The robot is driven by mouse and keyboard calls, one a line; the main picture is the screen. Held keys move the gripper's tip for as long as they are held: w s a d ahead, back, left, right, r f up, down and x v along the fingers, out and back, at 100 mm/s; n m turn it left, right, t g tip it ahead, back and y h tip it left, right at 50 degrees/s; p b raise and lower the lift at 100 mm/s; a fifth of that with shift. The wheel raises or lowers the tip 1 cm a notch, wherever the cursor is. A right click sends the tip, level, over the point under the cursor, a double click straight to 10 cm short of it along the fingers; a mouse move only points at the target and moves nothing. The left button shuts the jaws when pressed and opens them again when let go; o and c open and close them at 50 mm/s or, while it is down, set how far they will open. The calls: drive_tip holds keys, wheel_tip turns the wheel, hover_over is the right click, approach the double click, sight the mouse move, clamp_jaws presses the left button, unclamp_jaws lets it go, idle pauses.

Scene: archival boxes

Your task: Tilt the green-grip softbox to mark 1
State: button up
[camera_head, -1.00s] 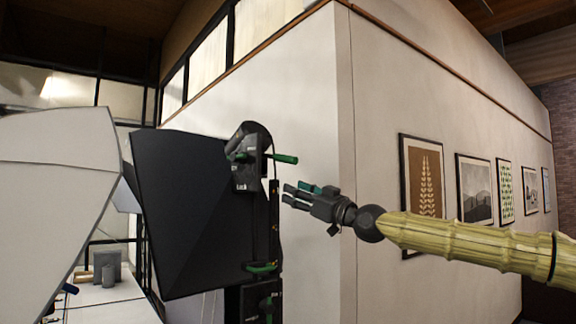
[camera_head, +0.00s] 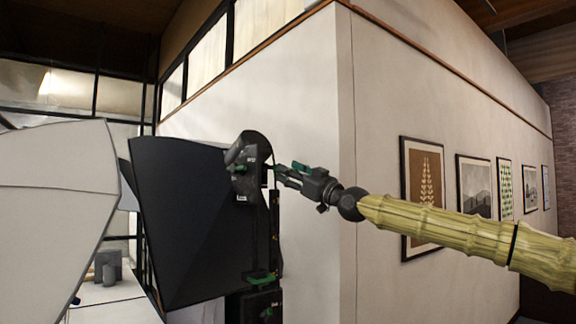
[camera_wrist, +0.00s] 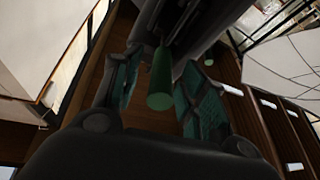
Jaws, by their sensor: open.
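The black softbox (camera_head: 180,220) stands left of centre in the head view, its tilt head (camera_head: 247,172) at its upper right on a dark stand. The green grip (camera_wrist: 161,82) shows in the wrist view as a short green cylinder between my two fingers. My gripper (camera_head: 280,174) reaches in from the right, its fingertips at the tilt head. In the wrist view my gripper (camera_wrist: 165,90) is open, with a teal pad on each side of the grip. I cannot tell whether either pad touches it. No mark 1 is readable.
A large white softbox (camera_head: 55,200) fills the left. A white table (camera_head: 105,292) with grey objects stands behind it. A pale wall corner (camera_head: 345,110) is close behind my gripper, with framed pictures (camera_head: 424,195) on its right face.

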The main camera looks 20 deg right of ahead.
drive_tip(key=shift+x, duration=0.8)
clamp_jaws()
